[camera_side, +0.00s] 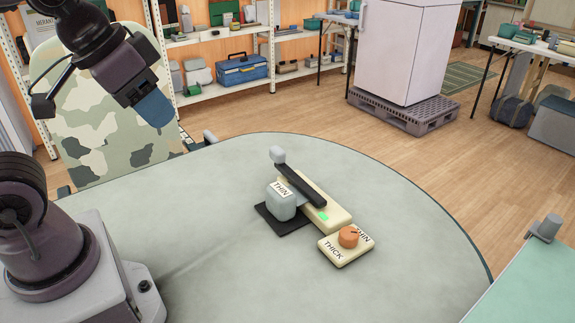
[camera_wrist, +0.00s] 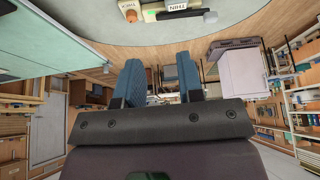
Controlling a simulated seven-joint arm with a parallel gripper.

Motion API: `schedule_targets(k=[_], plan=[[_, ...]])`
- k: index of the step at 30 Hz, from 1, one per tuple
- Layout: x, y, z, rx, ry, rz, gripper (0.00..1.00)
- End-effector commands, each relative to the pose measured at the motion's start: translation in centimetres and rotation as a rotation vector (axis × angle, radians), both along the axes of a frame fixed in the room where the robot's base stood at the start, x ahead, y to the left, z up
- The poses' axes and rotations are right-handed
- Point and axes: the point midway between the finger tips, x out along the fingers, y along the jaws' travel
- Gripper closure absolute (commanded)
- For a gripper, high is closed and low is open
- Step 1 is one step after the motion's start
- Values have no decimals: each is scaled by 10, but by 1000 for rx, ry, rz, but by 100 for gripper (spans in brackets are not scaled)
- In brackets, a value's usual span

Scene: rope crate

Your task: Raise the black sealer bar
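The black sealer bar (camera_side: 300,184) runs lengthwise over a cream sealer base (camera_side: 335,213) on the round table, with a grey knob (camera_side: 278,155) at its far left end. I cannot tell whether the bar touches the base. A green light (camera_side: 323,216) shows on the base. In the wrist view the bar (camera_wrist: 180,14) is at the top edge, with the grey knob (camera_wrist: 210,17) at its right end. My gripper (camera_side: 155,110) is high at the upper left of the side view, well away from the sealer. In the wrist view its blue fingers (camera_wrist: 160,78) are apart with nothing between them.
A grey block (camera_side: 281,204) labelled THIN sits on a black mat (camera_side: 283,222) beside the bar. A cream box (camera_side: 346,252) marked THICK and THIN, with an orange dial (camera_side: 348,237), stands near the base's right end. The rest of the table (camera_side: 210,240) is clear.

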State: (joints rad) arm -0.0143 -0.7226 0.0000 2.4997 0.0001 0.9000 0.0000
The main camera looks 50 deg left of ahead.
Motion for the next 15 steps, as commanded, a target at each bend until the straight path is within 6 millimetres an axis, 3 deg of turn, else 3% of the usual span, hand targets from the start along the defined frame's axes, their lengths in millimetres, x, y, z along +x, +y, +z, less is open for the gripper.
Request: schedule_targets(k=[1, 5, 6, 15], plan=[[2, 2, -8, -1, 41, 11, 54], [25, 11, -19, -6, 141, 50, 24], [36, 16, -21, -8, 171, 63, 21], [135, 58, -50, -17, 353, 113, 21]])
